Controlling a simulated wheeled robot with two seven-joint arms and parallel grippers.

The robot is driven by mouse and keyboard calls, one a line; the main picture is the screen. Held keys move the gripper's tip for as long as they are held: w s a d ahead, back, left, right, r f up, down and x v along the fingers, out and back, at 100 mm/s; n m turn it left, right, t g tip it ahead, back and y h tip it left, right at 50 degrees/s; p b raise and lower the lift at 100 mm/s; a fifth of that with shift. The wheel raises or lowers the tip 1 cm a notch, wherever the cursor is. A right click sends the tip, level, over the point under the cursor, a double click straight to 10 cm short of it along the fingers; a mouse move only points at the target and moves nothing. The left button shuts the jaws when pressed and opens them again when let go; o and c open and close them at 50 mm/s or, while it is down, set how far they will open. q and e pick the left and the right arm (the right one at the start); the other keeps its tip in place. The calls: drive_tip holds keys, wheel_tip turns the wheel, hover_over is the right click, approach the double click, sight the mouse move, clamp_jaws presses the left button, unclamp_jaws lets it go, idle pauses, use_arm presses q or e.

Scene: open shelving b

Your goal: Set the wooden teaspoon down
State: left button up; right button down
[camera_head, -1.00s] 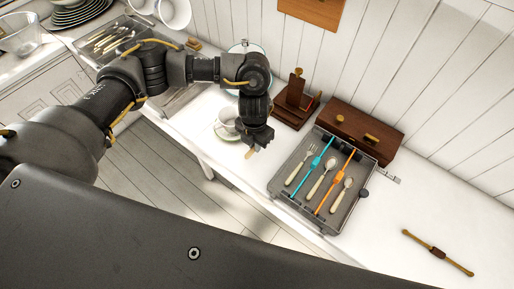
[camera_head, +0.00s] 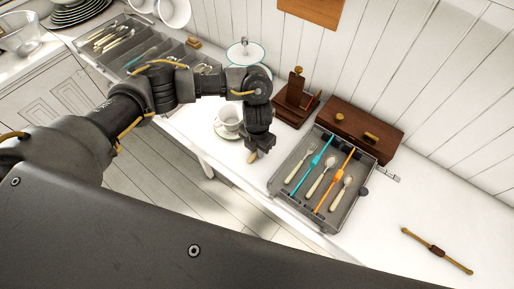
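My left gripper (camera_head: 257,146) hangs over the front part of the white counter, just left of the grey cutlery tray and right of the white cup. The wooden teaspoon (camera_head: 252,157) shows as a small light-brown tip below its fingers. The fingers appear shut on it; the rest of the spoon is hidden by the gripper. I cannot tell whether the tip touches the counter. My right gripper is not in view.
The grey tray (camera_head: 335,221) holds a fork, spoons and blue and orange dividers. A white cup (camera_head: 229,117) on a saucer stands left of the gripper. Behind are a brown wooden box (camera_head: 345,143) and a wooden stand (camera_head: 291,112). The counter's right side is mostly clear.

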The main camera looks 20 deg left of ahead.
use_arm(q)
drive_tip(key=o, duration=0.3)
drive_tip(key=shift+r, duration=0.15)
wheel_tip(320, 180, up, 12)
drive_tip(key=shift+b, duration=0.3)
idle(0.5)
